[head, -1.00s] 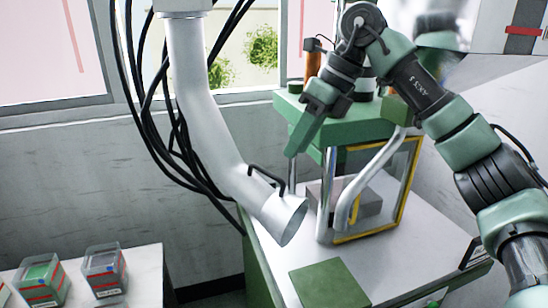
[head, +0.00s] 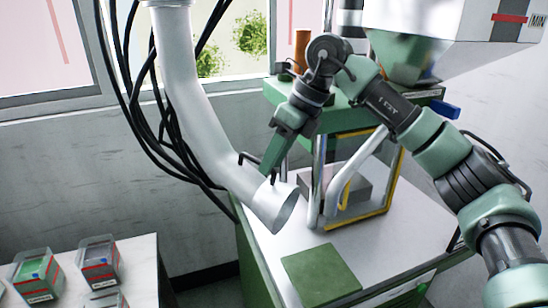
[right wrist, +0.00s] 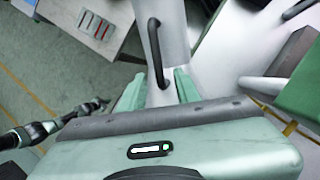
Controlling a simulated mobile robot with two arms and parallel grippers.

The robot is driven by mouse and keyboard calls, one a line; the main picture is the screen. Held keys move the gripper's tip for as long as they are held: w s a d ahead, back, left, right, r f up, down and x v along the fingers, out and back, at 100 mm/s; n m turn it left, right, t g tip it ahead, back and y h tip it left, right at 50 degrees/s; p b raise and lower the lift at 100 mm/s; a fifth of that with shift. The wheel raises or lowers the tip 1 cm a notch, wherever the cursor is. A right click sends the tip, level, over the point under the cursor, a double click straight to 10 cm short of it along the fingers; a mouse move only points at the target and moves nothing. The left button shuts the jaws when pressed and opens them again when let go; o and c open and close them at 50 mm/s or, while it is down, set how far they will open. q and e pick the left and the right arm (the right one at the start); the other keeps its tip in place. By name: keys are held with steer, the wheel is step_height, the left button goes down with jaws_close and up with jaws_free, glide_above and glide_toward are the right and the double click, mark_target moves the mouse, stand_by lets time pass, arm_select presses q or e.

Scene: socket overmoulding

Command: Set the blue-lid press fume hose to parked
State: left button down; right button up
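The fume hose (head: 205,120) is a pale grey duct hanging from above, with its open flared end (head: 276,208) pointing down and right in front of the press. A black bar handle (right wrist: 155,45) is on the hose near that end. My right gripper (head: 270,165) is at the hose's handle in the head view. In the right wrist view its two green fingers (right wrist: 160,90) are apart on either side of the hose, near one end of the handle; no grip shows. The green press (head: 345,115) stands behind, with a blue part (head: 447,109) at its upper right.
Black cables hang behind the hose. A bent metal pipe (head: 356,170) and yellow-framed guard (head: 396,185) are right of the hose end. A green pad (head: 320,275) lies on the bench. Small boxes (head: 98,262) stand at left. A dark jointed arm (right wrist: 35,130), probably my left, shows in the wrist view.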

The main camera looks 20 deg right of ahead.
jaws_close()
stand_by(1.3)
